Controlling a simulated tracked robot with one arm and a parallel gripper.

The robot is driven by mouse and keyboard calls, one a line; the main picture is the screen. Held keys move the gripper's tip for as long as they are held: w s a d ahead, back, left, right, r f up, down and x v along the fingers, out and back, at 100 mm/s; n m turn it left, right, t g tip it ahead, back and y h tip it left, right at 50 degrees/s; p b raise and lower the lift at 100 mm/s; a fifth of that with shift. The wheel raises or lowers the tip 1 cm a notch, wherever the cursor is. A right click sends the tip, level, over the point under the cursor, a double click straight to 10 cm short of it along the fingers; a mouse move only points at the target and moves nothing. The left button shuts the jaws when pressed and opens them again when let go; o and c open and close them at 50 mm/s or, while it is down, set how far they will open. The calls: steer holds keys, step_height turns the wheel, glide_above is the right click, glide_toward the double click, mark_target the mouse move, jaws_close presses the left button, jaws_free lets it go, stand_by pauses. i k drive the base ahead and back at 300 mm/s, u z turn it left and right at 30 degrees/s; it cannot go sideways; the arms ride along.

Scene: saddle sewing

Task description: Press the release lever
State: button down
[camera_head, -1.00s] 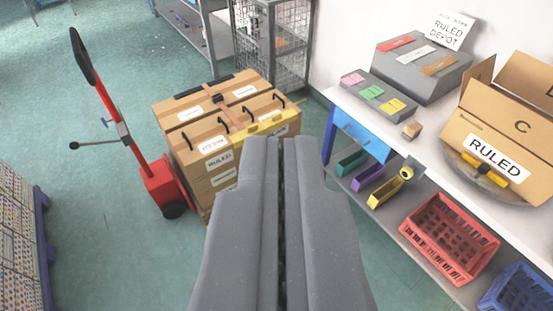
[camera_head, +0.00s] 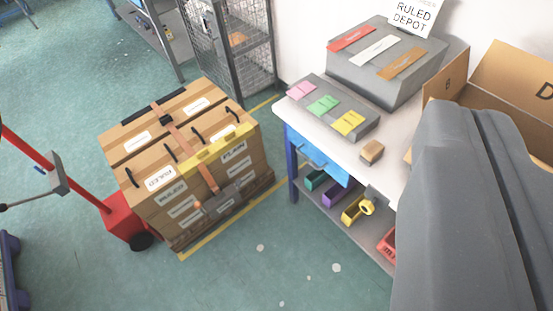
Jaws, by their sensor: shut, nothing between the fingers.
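No part is marked as the release lever, so I cannot tell which one it is. A red hand truck (camera_head: 107,214) stands at the left, with a grey bracket (camera_head: 70,175) and a dark rod on its post. My gripper (camera_head: 467,112) is shut and empty at the right, in front of the workbench and open box, well apart from the hand truck and the strap. It hides part of the bench and the lower shelf.
A white-topped workbench (camera_head: 400,135) holds a grey stand (camera_head: 385,75), coloured cards and a small wooden block (camera_head: 372,152). Coloured bins sit on its lower shelf. A wire cage (camera_head: 235,50) stands behind the cartons. The green floor between cartons and bench is clear.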

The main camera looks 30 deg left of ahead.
mark_target(237, 182)
steer(key=u, duration=0.15)
steer(key=i, duration=1.45)
steer(key=u, duration=0.7)
